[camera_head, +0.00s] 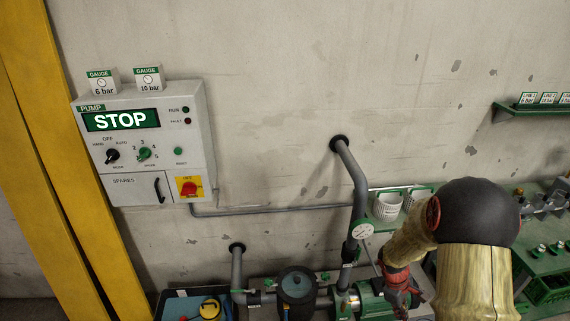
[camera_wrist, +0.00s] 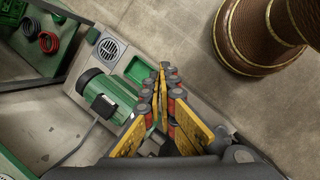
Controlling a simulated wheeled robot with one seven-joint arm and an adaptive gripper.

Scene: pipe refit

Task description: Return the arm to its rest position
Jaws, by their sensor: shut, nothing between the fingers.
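My gripper shows in the wrist view (camera_wrist: 162,68), with its yellow fingers closed together and nothing between them. It points down over the floor and the green pump motor. In the head view my arm covers the right lower part of the picture, and the red and dark wrist parts (camera_head: 400,290) hang in front of the pump. The fingertips are not clear there. The green pump motor (camera_wrist: 112,95) lies to the left of the fingers in the wrist view, apart from them as far as I can tell.
The pump panel (camera_head: 150,150) on the wall reads STOP. Grey pipes (camera_head: 360,185) with a gauge (camera_head: 362,232) rise beside my arm. A green bench (camera_head: 545,260) with parts stands at the right. A wall shelf (camera_head: 535,112) holds small cards. A yellow post (camera_head: 50,130) stands left.

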